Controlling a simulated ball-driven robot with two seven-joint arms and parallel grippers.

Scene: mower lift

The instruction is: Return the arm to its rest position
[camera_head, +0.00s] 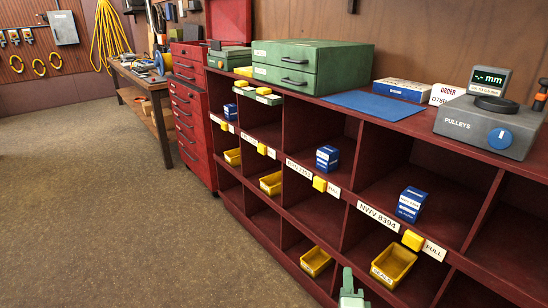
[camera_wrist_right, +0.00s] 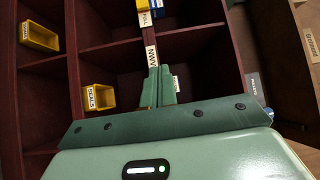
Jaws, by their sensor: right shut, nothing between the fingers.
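My right gripper (camera_head: 349,276) shows at the bottom edge of the head view, in front of the lower shelf row, left of a yellow bin (camera_head: 394,265). Only its green tip is seen there; most of the arm is out of view. In the right wrist view the two green fingers of the gripper (camera_wrist_right: 159,72) are together, with nothing between them. They point toward the dark red shelf (camera_wrist_right: 110,52) and partly cover a white label (camera_wrist_right: 151,55). Whether they touch the shelf I cannot tell. My left gripper is in neither view.
The red shelf unit (camera_head: 330,212) holds blue boxes (camera_head: 411,204) and several yellow bins (camera_head: 315,261). Green drawers (camera_head: 310,68), a blue mat (camera_head: 372,105) and a grey gauge (camera_head: 488,125) stand on top. Red drawers (camera_head: 190,120) and a workbench (camera_head: 140,85) stand farther back. The floor at left is clear.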

